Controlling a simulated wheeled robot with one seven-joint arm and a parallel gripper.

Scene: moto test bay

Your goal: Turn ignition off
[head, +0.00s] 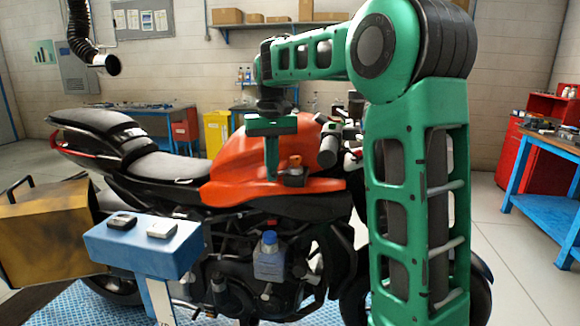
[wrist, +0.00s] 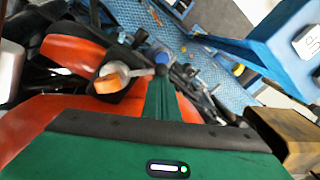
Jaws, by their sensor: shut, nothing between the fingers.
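The ignition appears as an orange knob (head: 295,160) on a dark block (head: 292,178) beside the orange tank of the motorcycle. In the wrist view the orange knob (wrist: 107,84) sits left of my gripper on a grey and black base. My green gripper (head: 270,176) points down over the tank side, just left of the knob in the head view. Its fingers are together with nothing between them; they also show in the wrist view (wrist: 162,72). The fingertips look apart from the knob, but the exact gap cannot be told. Any ignition markings are too small to read.
The handlebar grip (head: 328,146) is close on the right of the knob. A blue stand (head: 130,240) with two small devices is at front left, beside a yellow-brown case (head: 45,235). A blue-capped bottle (head: 269,262) is low by the engine. Clear floor lies at right.

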